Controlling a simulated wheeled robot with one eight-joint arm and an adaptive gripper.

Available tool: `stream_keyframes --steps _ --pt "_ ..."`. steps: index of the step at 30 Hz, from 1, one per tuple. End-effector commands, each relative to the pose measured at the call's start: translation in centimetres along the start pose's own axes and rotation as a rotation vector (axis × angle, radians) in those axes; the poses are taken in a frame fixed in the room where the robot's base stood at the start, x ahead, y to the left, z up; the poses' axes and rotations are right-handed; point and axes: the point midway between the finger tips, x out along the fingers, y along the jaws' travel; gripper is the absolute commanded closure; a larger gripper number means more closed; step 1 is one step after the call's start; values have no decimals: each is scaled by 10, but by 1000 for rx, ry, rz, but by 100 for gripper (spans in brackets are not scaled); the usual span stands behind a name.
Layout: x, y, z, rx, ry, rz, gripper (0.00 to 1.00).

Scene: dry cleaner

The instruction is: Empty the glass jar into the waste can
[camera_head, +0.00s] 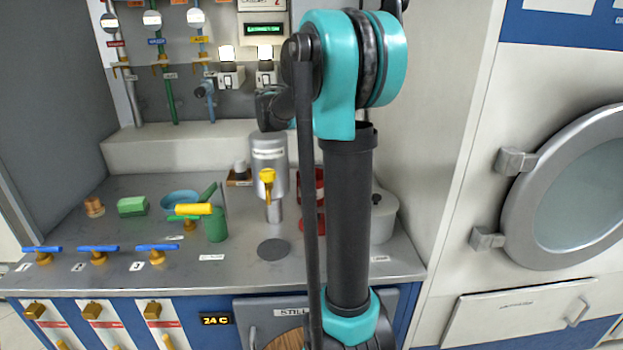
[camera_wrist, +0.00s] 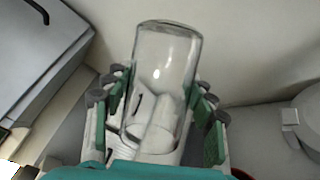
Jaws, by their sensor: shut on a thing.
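The clear glass jar (camera_wrist: 166,62) is between the green-padded fingers of my gripper (camera_wrist: 160,90) in the wrist view. My gripper is shut on it. The jar's rounded end points to the top of the picture. White shapes show through its lower part; I cannot tell whether they are contents or things behind the glass. In the head view my arm hides the gripper and jar. A pale grey round container (camera_head: 384,218) stands partly behind my arm on the counter; I cannot tell whether it is the waste can.
The grey counter (camera_head: 110,225) holds a green block (camera_head: 132,206), a blue bowl (camera_head: 180,199), a green cup (camera_head: 215,226) and a metal cylinder (camera_head: 268,160) with a yellow tap. Red objects (camera_head: 318,185) are partly hidden by my arm. A round machine door (camera_head: 575,190) is at right.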

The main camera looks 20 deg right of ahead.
Motion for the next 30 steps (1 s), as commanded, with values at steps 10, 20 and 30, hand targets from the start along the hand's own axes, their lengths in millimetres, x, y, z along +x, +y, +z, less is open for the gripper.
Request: stream_keyframes --steps 10,20,30 --pt "-9 32 5 -197 -66 82 82" --pt "-16 55 5 -386 -129 160 82" --pt "-17 55 6 -386 -130 160 82"
